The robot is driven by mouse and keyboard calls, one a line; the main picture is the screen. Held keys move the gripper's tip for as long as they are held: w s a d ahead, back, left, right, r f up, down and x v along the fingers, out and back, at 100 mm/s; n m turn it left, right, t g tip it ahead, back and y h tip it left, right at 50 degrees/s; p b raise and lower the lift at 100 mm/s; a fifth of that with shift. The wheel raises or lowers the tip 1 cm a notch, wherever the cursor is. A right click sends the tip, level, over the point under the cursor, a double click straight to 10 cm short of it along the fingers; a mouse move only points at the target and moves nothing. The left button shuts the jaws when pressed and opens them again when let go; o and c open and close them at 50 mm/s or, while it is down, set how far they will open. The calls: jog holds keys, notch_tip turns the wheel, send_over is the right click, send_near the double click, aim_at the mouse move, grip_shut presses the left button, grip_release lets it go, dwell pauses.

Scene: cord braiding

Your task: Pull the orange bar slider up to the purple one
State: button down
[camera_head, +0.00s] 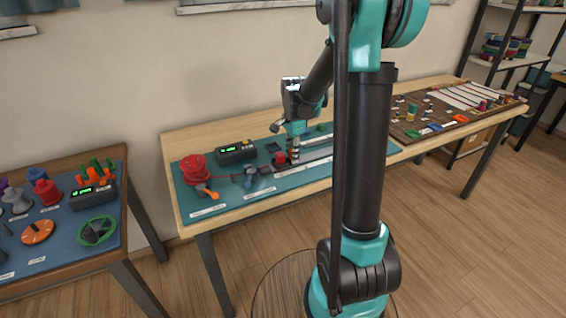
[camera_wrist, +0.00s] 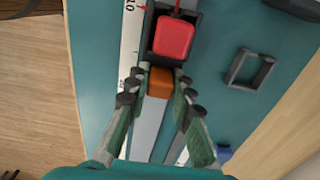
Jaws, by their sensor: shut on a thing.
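An orange block (camera_wrist: 160,82), the only orange piece I see on the track, sits between my fingertips. My gripper (camera_wrist: 158,86) is shut on it from both sides; in the head view my gripper (camera_head: 293,152) is low over the teal board. Just beyond the orange block is a red block (camera_wrist: 174,38) in a black carriage, with a thin red cord rising from it. A grey rail (camera_wrist: 147,128) runs under the orange block, beside a white scale (camera_wrist: 131,45). I cannot make out a purple slider near the track in either view.
A small dark square frame (camera_wrist: 249,68) lies right of the track. A blue piece (camera_wrist: 223,152) is near my right finger. In the head view, a red spool (camera_head: 195,168) and a black box with a green display (camera_head: 236,152) stand to the left on the board.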

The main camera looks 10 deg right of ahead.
jog(key=shift+w+d, duration=1.15)
jog(key=shift+d, duration=2.35)
jog(key=shift+w+d, duration=1.15)
jog(key=shift+d, duration=2.35)
jog(key=shift+w+d, duration=1.15)
jog(key=shift+d, duration=2.35)
jog(key=shift+w+d, duration=0.4)
jog(key=shift+d, duration=0.85)
jog(key=shift+w+d, duration=0.45)
jog(key=shift+d, duration=0.85)
jog(key=shift+w+d, duration=0.4)
jog(key=shift+d, duration=0.85)
jog(key=c, duration=1.4)
grip_release()
jog(key=shift+o, duration=0.2)
notch_tip(320, 180, up, 7)
